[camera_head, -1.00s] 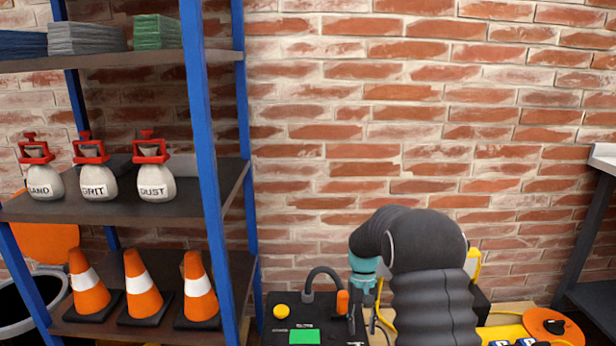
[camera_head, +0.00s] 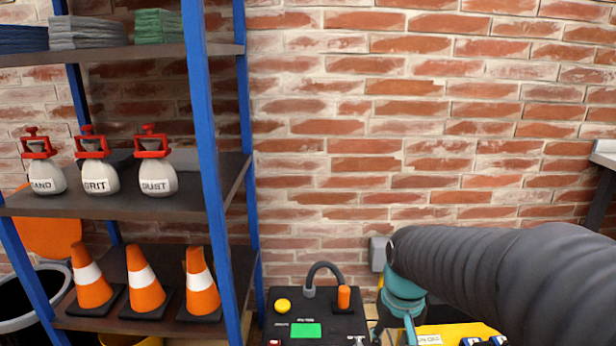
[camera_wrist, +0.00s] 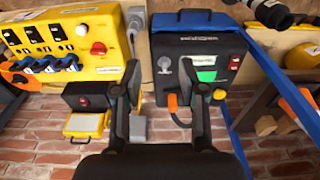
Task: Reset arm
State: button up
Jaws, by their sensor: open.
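My gripper (camera_wrist: 160,92) shows in the wrist view with its two dark fingers apart and nothing between them. In the head view my arm reaches in from the lower right, with a ribbed dark sleeve and a teal wrist; the fingertips cannot be made out there. A black box with a green screen, yellow button and orange-handled lead (camera_head: 308,320) stands left of the wrist. This black box (camera_wrist: 205,65) also shows in the wrist view, beyond the right finger.
A yellow panel with blue plugs (camera_wrist: 62,48) is at upper left in the wrist view. The brick wall (camera_head: 400,140) behind is bare.

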jog(key=s+r+t, duration=0.4)
jog(key=s+r, duration=0.3)
jog(key=s, duration=0.4)
jog(key=shift+s+d+r, duration=0.15)
jog(key=shift+s+d, duration=0.05)
jog(key=shift+s, duration=0.15)
jog(key=shift+c, duration=0.3)
dwell(0.4)
